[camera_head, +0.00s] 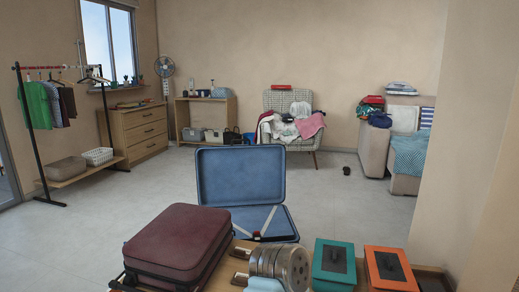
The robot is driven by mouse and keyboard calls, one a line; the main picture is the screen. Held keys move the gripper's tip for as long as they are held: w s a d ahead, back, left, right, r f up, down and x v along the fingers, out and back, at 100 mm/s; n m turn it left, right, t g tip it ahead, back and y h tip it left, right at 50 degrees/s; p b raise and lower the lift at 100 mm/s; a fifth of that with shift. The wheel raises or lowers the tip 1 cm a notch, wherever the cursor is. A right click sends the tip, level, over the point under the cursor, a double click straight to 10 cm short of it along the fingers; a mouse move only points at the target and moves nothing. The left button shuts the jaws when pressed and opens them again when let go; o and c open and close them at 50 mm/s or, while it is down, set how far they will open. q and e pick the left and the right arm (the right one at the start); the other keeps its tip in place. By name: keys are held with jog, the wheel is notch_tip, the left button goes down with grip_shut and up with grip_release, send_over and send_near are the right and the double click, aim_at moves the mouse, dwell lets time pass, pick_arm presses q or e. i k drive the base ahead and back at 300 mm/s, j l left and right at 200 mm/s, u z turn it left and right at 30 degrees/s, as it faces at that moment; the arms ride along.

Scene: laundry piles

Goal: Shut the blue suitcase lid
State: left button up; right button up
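The blue suitcase (268,222) lies on the floor in the middle of the view, behind the items in the foreground. Its lid (240,176) stands open, close to upright, with its blue inner side facing me. Pale straps lie in the base, and I see no clothes in the part that shows. The near left part of the base is hidden behind the maroon suitcase. Neither of my grippers shows in the head view.
A maroon suitcase (178,245), metal canisters (290,266), a teal box (334,264) and an orange box (390,267) crowd the foreground. A clothes rack (38,135) stands left. A laundry-covered armchair (292,104) stands at the back. The floor (345,210) right of the blue suitcase is clear.

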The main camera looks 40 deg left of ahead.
aim_at(249, 174)
jog(key=u, duration=1.6)
jog(key=i+j+u, duration=0.25)
jog(key=j+u, duration=0.25)
jog(key=i+j+u, duration=0.7)
jog(key=u, duration=0.25)
jog(key=i+j+u, duration=0.35)
jog(key=i, duration=0.15)
jog(key=i+j+u, duration=0.1)
jog(key=i+u, duration=0.2)
jog(key=i, duration=0.25)
jog(key=i+z, duration=0.35)
jog(key=i, duration=0.4)
jog(key=i+j+z, duration=0.15)
jog(key=i+z, duration=0.25)
jog(key=i, duration=0.4)
jog(key=i+l+z, duration=0.2)
jog(key=i+z, duration=0.3)
jog(key=i+j+z, duration=0.1)
jog(key=i+z, duration=0.4)
jog(key=i, duration=0.2)
jog(key=i+j+z, duration=0.3)
jog(key=i+z, duration=0.2)
jog(key=i, duration=0.1)
